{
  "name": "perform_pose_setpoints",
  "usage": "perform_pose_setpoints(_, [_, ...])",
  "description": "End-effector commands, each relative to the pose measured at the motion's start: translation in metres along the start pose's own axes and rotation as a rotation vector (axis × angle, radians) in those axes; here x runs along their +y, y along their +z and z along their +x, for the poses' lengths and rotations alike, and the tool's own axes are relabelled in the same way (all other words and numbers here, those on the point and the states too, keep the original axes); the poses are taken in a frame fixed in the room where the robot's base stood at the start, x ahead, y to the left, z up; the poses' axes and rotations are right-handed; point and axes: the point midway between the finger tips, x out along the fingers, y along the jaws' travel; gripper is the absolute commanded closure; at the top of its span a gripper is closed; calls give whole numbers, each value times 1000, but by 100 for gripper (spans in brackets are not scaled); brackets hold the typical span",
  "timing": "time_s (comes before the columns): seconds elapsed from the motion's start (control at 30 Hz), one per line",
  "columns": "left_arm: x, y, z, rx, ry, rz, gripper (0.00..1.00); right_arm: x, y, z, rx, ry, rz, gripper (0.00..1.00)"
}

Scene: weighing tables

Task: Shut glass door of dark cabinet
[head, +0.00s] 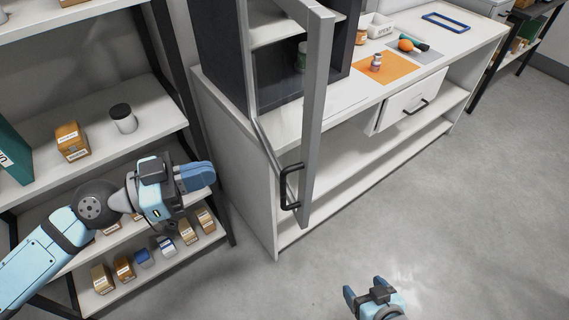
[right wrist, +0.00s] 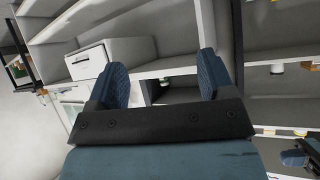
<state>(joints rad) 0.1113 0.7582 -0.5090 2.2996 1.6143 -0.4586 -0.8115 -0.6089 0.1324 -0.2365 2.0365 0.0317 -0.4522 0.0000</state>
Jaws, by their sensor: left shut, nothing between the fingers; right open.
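The dark cabinet (head: 277,80) stands on the white table at the top centre of the head view. Its glass door (head: 316,110) is swung open toward me, its grey frame overhanging the table's front edge. The black door handle (head: 290,187) sits low on the frame. My left gripper (head: 205,177) is shut and empty, left of the handle and apart from it. My right gripper (head: 362,288) is open and empty, low over the floor, right of and below the door. Its two blue fingers (right wrist: 165,75) show in the right wrist view with nothing between them.
A shelf rack (head: 80,135) with boxes and jars stands at the left, close to my left arm. The white table (head: 463,42) carries an orange mat (head: 366,68) with a small bottle. A white drawer (head: 405,103) stands open below. The floor (head: 440,220) at the right is clear.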

Motion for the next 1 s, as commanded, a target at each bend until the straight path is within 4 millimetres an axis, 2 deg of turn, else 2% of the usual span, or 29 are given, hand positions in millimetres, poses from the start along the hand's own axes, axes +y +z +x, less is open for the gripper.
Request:
perform_pose_setpoints(0.17, [0,-7,20,5,4,-2,100,-2,-16,-8,13,0,-6,25])
perform_pose_setpoints(0.3, [1,-9,48,7,4,-5,100,-2,-26,-15,26,3,-17,25])
perform_pose_setpoints(0.6, [1,-6,109,4,3,-6,100,0,-30,-27,25,10,-41,25])
perform_pose_setpoints(0.8, [0,-4,132,2,1,-5,100,1,-35,-32,20,11,-42,25])
perform_pose_setpoints(1.0, [1,-2,139,1,1,-3,100,0,-38,-34,22,11,-42,25])
